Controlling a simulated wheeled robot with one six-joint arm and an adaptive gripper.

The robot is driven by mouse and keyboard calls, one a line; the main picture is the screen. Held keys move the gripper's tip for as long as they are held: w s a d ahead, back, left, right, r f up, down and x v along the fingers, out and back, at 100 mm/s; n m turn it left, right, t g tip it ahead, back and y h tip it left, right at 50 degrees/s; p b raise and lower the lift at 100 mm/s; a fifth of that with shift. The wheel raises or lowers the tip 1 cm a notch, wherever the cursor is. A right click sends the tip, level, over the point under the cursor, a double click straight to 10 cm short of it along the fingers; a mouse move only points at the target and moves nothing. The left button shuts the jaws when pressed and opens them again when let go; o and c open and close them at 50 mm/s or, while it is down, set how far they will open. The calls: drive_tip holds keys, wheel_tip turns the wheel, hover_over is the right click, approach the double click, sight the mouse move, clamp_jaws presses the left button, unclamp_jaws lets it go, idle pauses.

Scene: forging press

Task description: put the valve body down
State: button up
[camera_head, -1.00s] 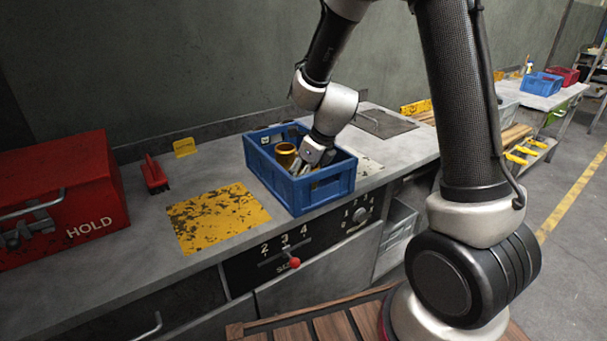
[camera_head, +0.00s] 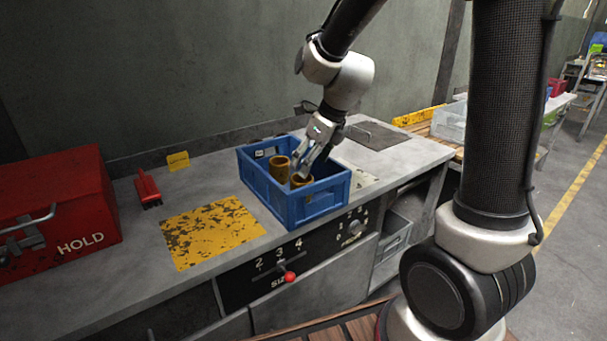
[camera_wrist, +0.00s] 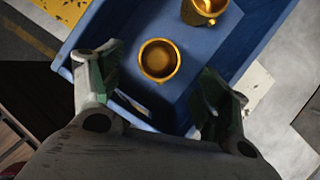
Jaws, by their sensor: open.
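Two brass-coloured, hollow round valve bodies stand inside the blue crate (camera_head: 318,205) on the bench. One valve body (camera_head: 302,181) is just below my gripper (camera_head: 312,160). The other (camera_head: 279,168) stands to its left in the head view. In the wrist view, the nearer valve body (camera_wrist: 159,60) shows upright on the crate floor, between and beyond the spread fingers of my gripper (camera_wrist: 160,72). The other valve body (camera_wrist: 203,12) is at the top edge, partly cut off. My gripper is open and empty, with a gap around the nearer body.
A red HOLD box (camera_head: 55,212) and a red brush-like item (camera_head: 147,188) stand to the left. A worn yellow patch (camera_head: 212,230) on the bench is bare. A dark plate (camera_head: 377,135) lies behind the crate. The crate walls stand close around my fingers.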

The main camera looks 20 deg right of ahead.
drive_tip(key=shift+s+d+r, duration=0.15)
drive_tip(key=shift+s+r, duration=0.05)
drive_tip(key=shift+r, duration=0.45)
drive_tip(key=s+d+r+n+h, duration=0.1)
drive_tip(key=s+d+r+n, duration=0.2)
drive_tip(key=s+n, duration=0.4)
drive_tip(key=s+d+r+n+h, duration=0.1)
drive_tip(key=s+d+r+n, duration=0.2)
drive_tip(key=s+d+n, duration=0.2)
drive_tip(key=s+d+r+n, duration=0.3)
drive_tip(key=s+n, duration=0.8)
drive_tip(key=n, duration=0.5)
drive_tip(key=shift+d+r+t+h, duration=0.3)
drive_tip(key=shift+d+r+h, duration=0.1)
drive_tip(key=shift+d, duration=0.4)
